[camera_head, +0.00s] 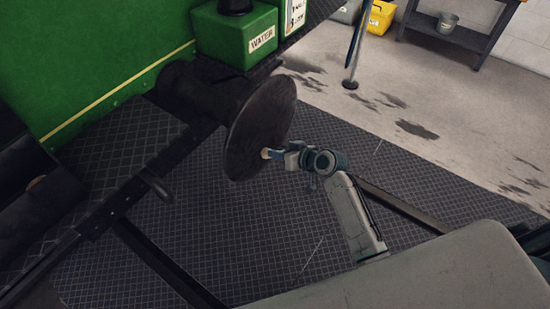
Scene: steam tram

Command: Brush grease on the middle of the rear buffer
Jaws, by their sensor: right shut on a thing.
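The rear buffer (258,122) is a dark round disc on a thick dark stem, fixed at the end of the green tram. My right gripper (285,156) is at the lower right part of the disc. It is shut on a small brush (266,154) with a pale tip, which points left at the disc face. The tip overlaps the disc's lower right area in the picture. I cannot tell whether it touches the face. No grease mark can be made out on the dark disc. My left gripper is not in view.
A green box marked WATER (235,38) sits above the buffer on the tram. A dark post (354,50) stands on the stained floor behind. A dark bench with a metal bucket (447,22) is at the back right. Dark patterned floor (250,220) lies open below the buffer.

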